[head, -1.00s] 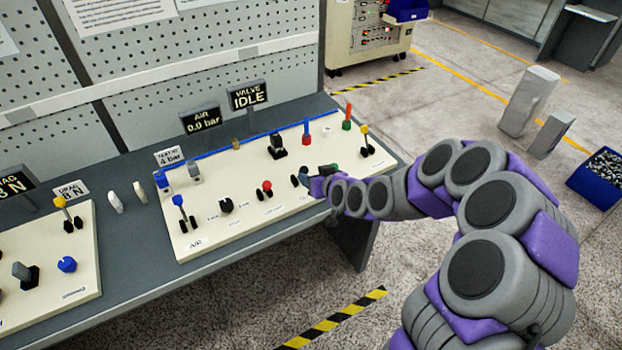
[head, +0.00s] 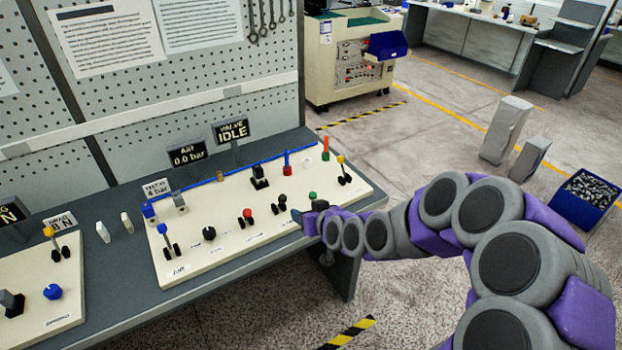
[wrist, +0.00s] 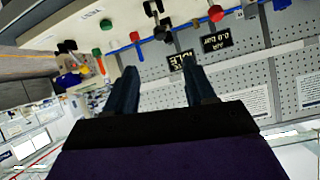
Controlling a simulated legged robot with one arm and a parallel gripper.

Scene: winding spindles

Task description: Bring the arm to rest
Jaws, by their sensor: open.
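My gripper (head: 300,216) is at the front right edge of the cream control panel (head: 215,257) in the head view, small and partly hidden by my own wrist. In the wrist view my gripper (wrist: 162,88) shows two dark fingers spread apart with nothing between them. The wrist picture is turned over, with the panel along its top. My purple and grey arm reaches in from the lower right. The green button (head: 312,196) and a black lever (head: 279,205) are close to my gripper; I cannot tell whether anything touches.
The panel carries a red knob (head: 247,214), a black dial (head: 209,233) and a blue lever (head: 165,236). The signs read "VALVE IDLE" (head: 231,130) and "AIR 0.0 bar" (head: 187,154). A blue bin (head: 577,209) stands on the floor at right. Open floor lies right of the bench.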

